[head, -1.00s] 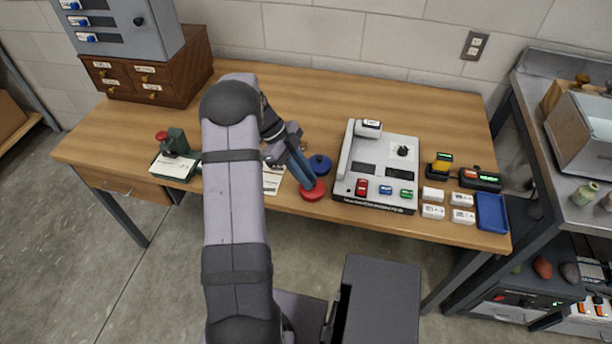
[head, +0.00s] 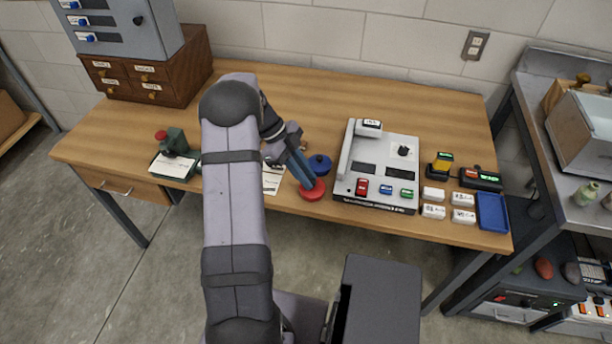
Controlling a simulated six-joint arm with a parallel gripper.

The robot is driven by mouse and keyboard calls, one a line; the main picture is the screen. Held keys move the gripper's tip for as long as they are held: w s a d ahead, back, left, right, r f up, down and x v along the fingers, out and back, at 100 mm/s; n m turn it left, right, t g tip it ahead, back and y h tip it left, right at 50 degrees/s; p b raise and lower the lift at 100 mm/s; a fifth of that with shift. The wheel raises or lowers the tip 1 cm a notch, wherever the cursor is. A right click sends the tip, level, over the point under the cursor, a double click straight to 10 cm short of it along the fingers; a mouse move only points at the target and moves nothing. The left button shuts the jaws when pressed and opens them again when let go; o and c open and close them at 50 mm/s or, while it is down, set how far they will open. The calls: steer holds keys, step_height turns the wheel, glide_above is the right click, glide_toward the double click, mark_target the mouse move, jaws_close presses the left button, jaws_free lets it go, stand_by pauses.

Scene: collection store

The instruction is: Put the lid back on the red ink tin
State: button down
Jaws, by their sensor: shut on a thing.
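A round red piece (head: 314,193) with the look of the red ink tin or its lid is at the front edge of the table, left of the grey console. My gripper (head: 306,181) points down at it with its blue fingers shut on its top part. At this size I cannot tell the lid from the tin, or whether the lid sits on the tin. A blue round tin with a knob (head: 319,165) stands just behind and to the right of the fingers.
The grey console (head: 403,137) stands close on the right. A paper sheet (head: 272,180) lies left of the gripper, partly hidden by my arm. A green stamp-like device (head: 176,143) is further left. White blocks and a blue tray (head: 492,211) are at the right. The table's back middle is clear.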

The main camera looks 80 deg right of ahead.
stand_by(0.3)
steer(key=c, duration=1.1)
jaws_free()
steer(key=shift+r, duration=0.15)
step_height(320, 180, up, 7)
steer(key=p, duration=0.3)
steer(key=shift+c, duration=0.6)
jaws_close()
